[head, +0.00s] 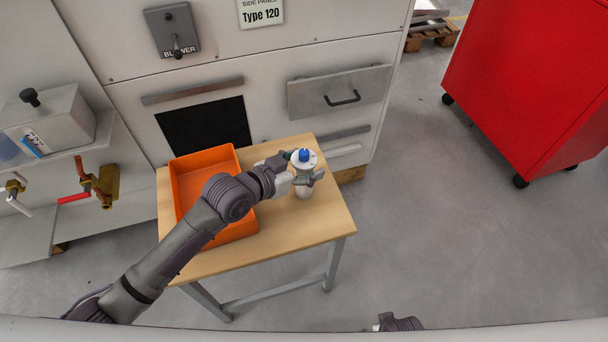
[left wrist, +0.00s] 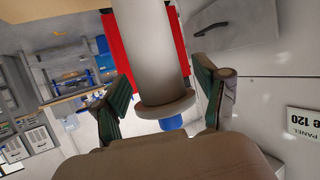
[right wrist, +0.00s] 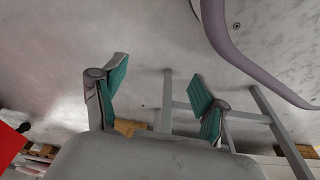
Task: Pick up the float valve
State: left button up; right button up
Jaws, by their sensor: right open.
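The float valve (head: 305,191) is a pale upright cylinder with a wide flange and a blue cap, on the right part of the wooden table. In the left wrist view the float valve (left wrist: 152,50) appears with its flange and blue cap between the fingers. My left gripper (head: 304,168) is at its upper part, one finger on each side. The left wrist view shows the fingers spread, with gaps beside the valve. My right gripper (right wrist: 158,95) is open and empty, away from the valve.
An orange tray (head: 187,178) stands on the table (head: 290,229) left of the valve, under my left arm. A cabinet (head: 300,55) with a drawer is behind the table. A red cabinet on wheels (head: 535,80) is at right. The floor between is clear.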

pick_arm(q)
jog(key=c, duration=1)
